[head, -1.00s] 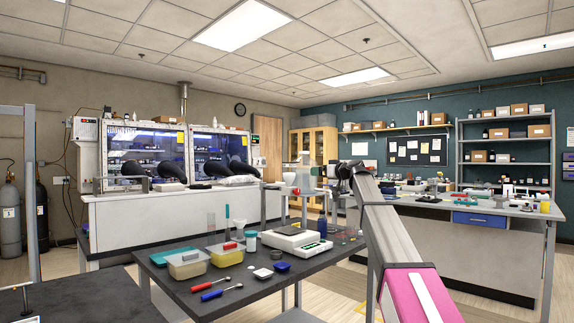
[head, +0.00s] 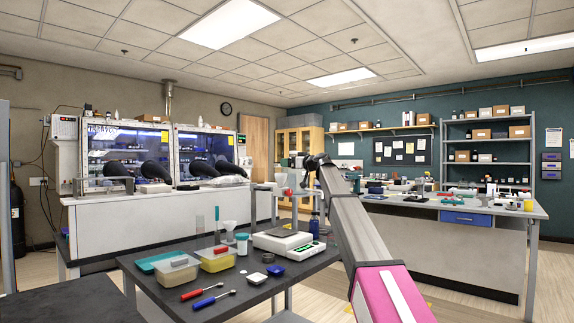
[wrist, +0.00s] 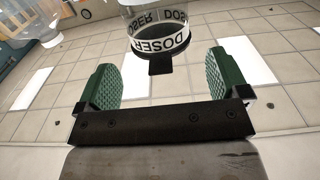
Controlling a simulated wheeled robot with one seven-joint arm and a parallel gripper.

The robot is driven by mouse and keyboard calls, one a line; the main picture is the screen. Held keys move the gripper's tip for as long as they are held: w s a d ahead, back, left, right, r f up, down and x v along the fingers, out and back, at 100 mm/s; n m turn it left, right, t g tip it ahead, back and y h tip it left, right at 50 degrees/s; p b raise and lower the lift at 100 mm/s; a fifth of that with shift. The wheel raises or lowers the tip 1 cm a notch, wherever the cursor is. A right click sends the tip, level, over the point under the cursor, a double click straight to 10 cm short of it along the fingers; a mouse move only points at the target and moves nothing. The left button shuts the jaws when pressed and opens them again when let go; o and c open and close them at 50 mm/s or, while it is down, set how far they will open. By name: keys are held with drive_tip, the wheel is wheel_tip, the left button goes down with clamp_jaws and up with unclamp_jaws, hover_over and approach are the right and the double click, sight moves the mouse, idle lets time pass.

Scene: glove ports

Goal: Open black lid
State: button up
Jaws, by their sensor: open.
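A clear cylinder (wrist: 159,22) with a black-and-white "DOSER" band shows at the top of the wrist view. A small black flat piece (wrist: 160,65) sticks out at its lower edge; I take it for the black lid, though I cannot tell whether it is shut. My gripper (wrist: 166,82) is open, with green ribbed pads to the left and right of the black piece and apart from it. Nothing is held. In the head view my arm's dark end (head: 316,162) is raised beyond the near table; its fingers are too small to make out there.
The near dark table (head: 215,298) holds a balance (head: 289,243), a yellow tub (head: 216,259), a blue-handled tool (head: 212,298) and other small items. A glovebox (head: 125,158) stands behind left, a cluttered bench (head: 440,245) to the right. Open floor lies between.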

drive_tip(key=shift+x, duration=1.4)
drive_tip(key=shift+c, duration=0.2)
